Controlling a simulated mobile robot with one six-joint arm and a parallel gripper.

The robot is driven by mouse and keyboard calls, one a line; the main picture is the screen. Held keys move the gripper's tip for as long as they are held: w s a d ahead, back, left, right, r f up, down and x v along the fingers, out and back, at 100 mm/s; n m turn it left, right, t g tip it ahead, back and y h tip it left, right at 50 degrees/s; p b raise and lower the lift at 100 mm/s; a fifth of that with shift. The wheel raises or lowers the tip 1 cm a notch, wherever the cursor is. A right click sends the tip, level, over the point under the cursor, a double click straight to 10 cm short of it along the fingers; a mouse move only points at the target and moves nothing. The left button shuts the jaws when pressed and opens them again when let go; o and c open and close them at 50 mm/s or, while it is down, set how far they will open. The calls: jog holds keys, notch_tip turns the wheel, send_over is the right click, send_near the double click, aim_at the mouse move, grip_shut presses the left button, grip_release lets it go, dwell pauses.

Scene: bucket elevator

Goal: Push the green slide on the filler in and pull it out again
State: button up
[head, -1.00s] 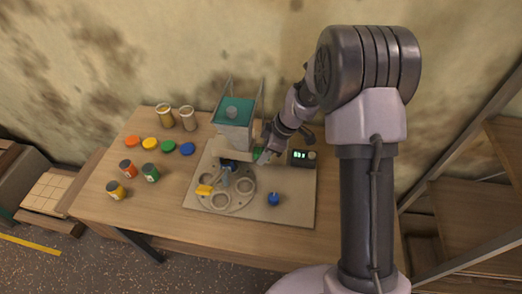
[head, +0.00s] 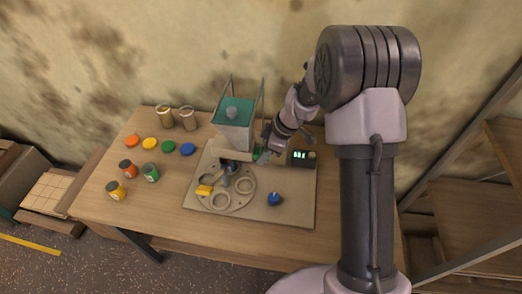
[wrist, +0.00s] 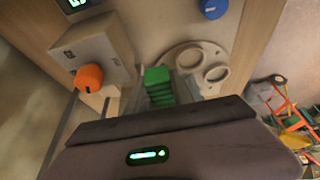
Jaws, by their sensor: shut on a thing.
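The filler (head: 232,135) stands at the back of the beige board, a pale body with a teal-topped hopper. In the wrist view the green slide (wrist: 159,86) is a ribbed green block straight ahead of my gripper. My gripper is shut on the green slide.
A round plate with rings (head: 228,205) and a blue knob (head: 274,199) lie in front. Jars and coloured lids are at the left.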

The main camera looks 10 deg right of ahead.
jog(key=shift+s+d+b, duration=0.3)
jog(key=shift+d+b, duration=0.05)
jog(key=shift+d, duration=0.55)
jog(key=shift+s+d+b, duration=0.3)
jog(key=shift+d, duration=0.65)
jog(key=shift+s+d+b, duration=0.3)
jog(key=shift+d+b, duration=0.05)
jog(key=shift+d, duration=0.55)
jog(key=shift+a+b, duration=0.1)
jog(key=shift+b, duration=0.25)
jog(key=o, duration=0.9)
jog(key=shift+o, duration=0.2)
jog(key=w+a+r+p+v, duration=0.1)
jog(key=a+p+v, duration=0.1)
jog(key=p+v, duration=0.4)
jog(key=v, duration=0.5)
jog(key=shift+s+r, duration=0.2)
jog(key=shift+r, duration=0.05)
